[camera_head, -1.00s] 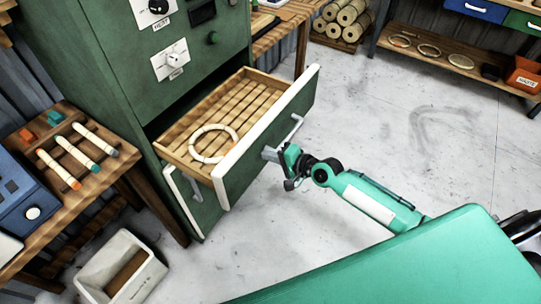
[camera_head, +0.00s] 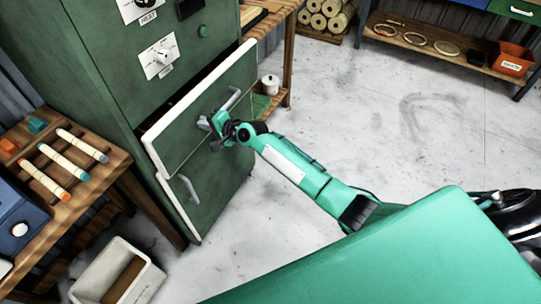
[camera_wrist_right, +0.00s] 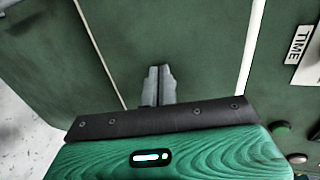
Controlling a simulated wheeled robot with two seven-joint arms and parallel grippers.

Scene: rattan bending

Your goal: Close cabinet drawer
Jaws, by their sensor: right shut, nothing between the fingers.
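The cabinet (camera_head: 100,65) is green and stands at the left of the head view. The drawer's pale handle (camera_head: 230,101) is just right of my right gripper. My right gripper (camera_head: 206,124) is shut and empty, its tips at the drawer front. In the right wrist view the shut fingers (camera_wrist_right: 158,85) point at the green drawer front (camera_wrist_right: 165,45), apparently touching it. My left gripper is not in view.
A lower drawer with a handle (camera_head: 188,190) is below. A wooden table (camera_head: 105,175) with coloured-tipped rods stands at the left. A pale bin (camera_head: 145,285) is on the floor in front. The floor at the right is clear up to a shelf (camera_head: 440,48).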

